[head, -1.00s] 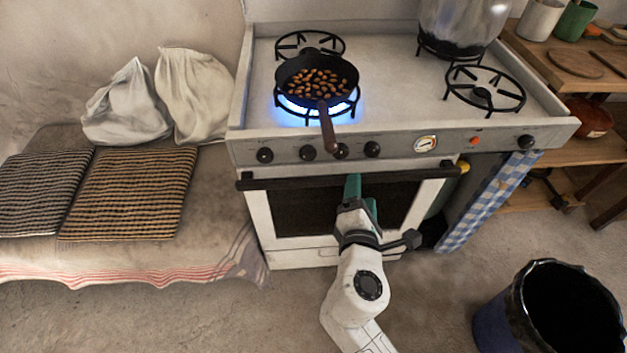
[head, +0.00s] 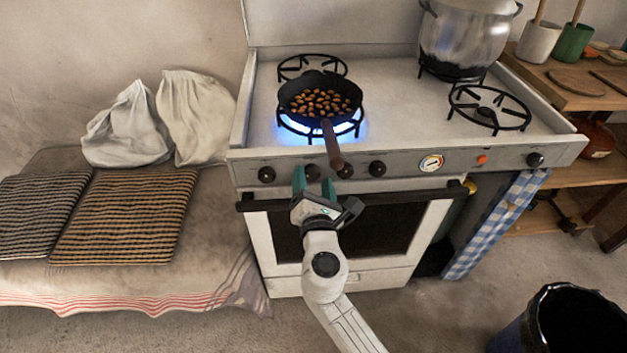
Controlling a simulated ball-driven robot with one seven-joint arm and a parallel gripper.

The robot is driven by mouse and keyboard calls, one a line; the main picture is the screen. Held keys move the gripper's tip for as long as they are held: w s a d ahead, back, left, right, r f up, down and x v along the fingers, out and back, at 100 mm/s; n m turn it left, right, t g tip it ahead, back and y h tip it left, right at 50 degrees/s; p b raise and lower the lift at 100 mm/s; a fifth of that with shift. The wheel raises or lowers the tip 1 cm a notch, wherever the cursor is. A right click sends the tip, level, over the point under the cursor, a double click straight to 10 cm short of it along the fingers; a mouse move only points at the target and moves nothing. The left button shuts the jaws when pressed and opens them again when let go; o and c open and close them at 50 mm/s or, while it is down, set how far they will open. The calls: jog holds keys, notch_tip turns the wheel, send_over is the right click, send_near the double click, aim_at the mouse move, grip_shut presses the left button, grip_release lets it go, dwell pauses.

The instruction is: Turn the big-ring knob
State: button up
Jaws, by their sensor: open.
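The stove front (head: 405,170) carries a row of dark round knobs: a far-left knob (head: 267,174), a second knob (head: 312,172), a third knob (head: 345,171) partly behind the pan handle, and a fourth knob (head: 377,168). A separate knob (head: 535,159) sits at the far right. I cannot tell from markings which is the big-ring knob. My gripper (head: 314,183) is open, its two green fingers pointing up at the panel. The second knob shows between the fingertips; I cannot tell whether they touch it.
A frying pan (head: 297,108) of brown pieces sits over a lit blue burner, its handle (head: 331,145) overhanging the panel. The dark oven handle (head: 400,196) crosses below the knobs. A large pot (head: 462,40) stands behind right. A bin (head: 530,330) is front right.

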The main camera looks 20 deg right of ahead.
jog(key=shift+w+d, duration=0.2)
jog(key=shift+w, duration=0.2)
jog(key=c, duration=1.1)
